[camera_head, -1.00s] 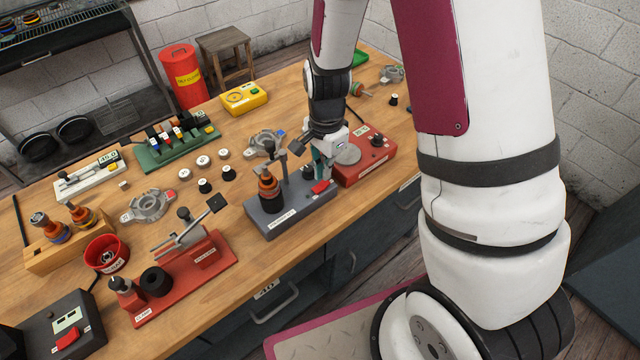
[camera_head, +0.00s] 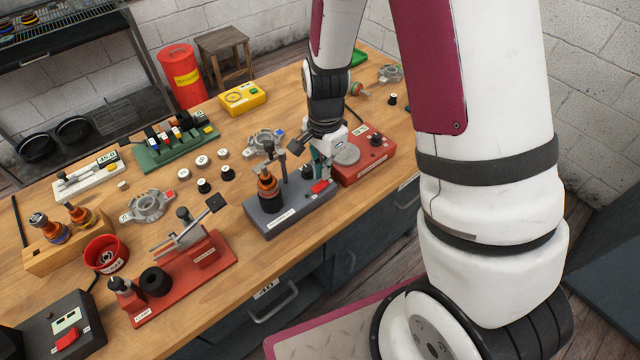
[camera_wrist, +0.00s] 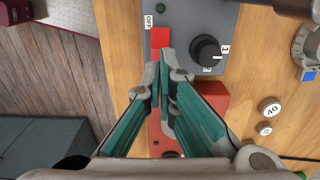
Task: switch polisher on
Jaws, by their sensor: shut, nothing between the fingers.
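The grey machine (camera_head: 292,205), which I take to be the polisher, stands near the front edge of the bench with a dark and copper rotor (camera_head: 269,190) upright on it. Its red switch (camera_head: 320,187) is on the right end of the top. In the wrist view the red switch (camera_wrist: 160,42) has an OFF label beside one end, and a black knob (camera_wrist: 205,50) sits to its right. My gripper (camera_wrist: 160,75) is shut and empty, its tips at the switch's lower edge in that view. I cannot tell whether they touch it. In the head view my gripper (camera_head: 322,170) is partly hidden.
A red unit (camera_head: 365,160) with a round grey disc stands close to the right of the grey machine. A red clamp stand (camera_head: 210,262) is to the left. Metal housings (camera_head: 148,206) and small round pieces lie behind. Bare bench shows between them.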

